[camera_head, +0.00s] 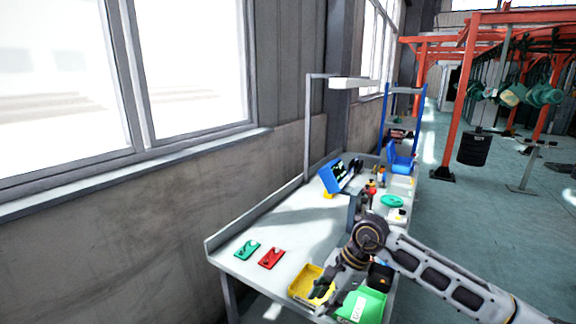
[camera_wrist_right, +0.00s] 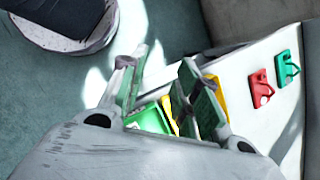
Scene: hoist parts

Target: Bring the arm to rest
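My right arm reaches in from the right in the head view, and my right gripper (camera_head: 322,291) hangs over the yellow bin at the table's front edge. In the right wrist view the fingers of this gripper (camera_wrist_right: 160,66) are spread apart, with nothing held between them. Part of the green bin (camera_wrist_right: 150,118) shows below and beyond the fingers. I cannot tell the exact height of the gripper above the bins. My left gripper is not in view.
The yellow bin (camera_head: 303,279) and green bin (camera_head: 372,304) stand at the front of the white table (camera_head: 262,224). A green part (camera_head: 247,250) and a red part (camera_head: 271,258) lie to their left. Blue bins (camera_head: 335,177) and tools stand farther back. Open floor (camera_head: 470,215) lies right.

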